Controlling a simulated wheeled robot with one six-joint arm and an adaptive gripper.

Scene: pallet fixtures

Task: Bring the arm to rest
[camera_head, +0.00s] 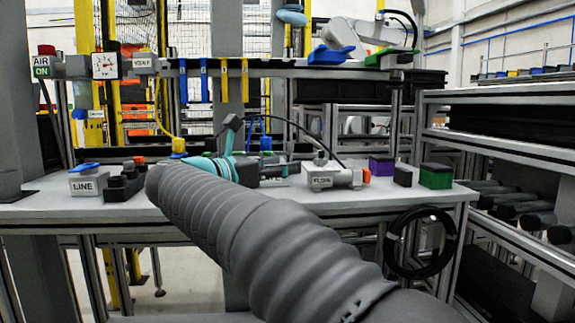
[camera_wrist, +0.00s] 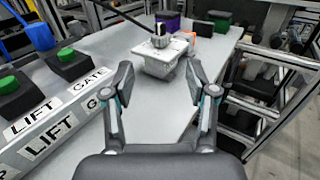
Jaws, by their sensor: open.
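My gripper (camera_wrist: 160,88) is open and empty in the wrist view, its two fingers spread wide above the light grey table (camera_wrist: 155,115). A white fixture block with a dark knob (camera_wrist: 158,60) stands beyond the fingertips, apart from them. In the head view my arm, in a ribbed grey sleeve, reaches forward from the lower right over the table (camera_head: 410,198).
Labelled LIFT and GATE blocks with green buttons (camera_wrist: 68,57) line the left of the wrist view. In the head view a LINE box (camera_head: 88,184), a FLOW fixture (camera_head: 328,178), a purple block (camera_head: 381,165) and a green block (camera_head: 436,176) stand on the table. A black hose coil (camera_head: 421,242) hangs in front.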

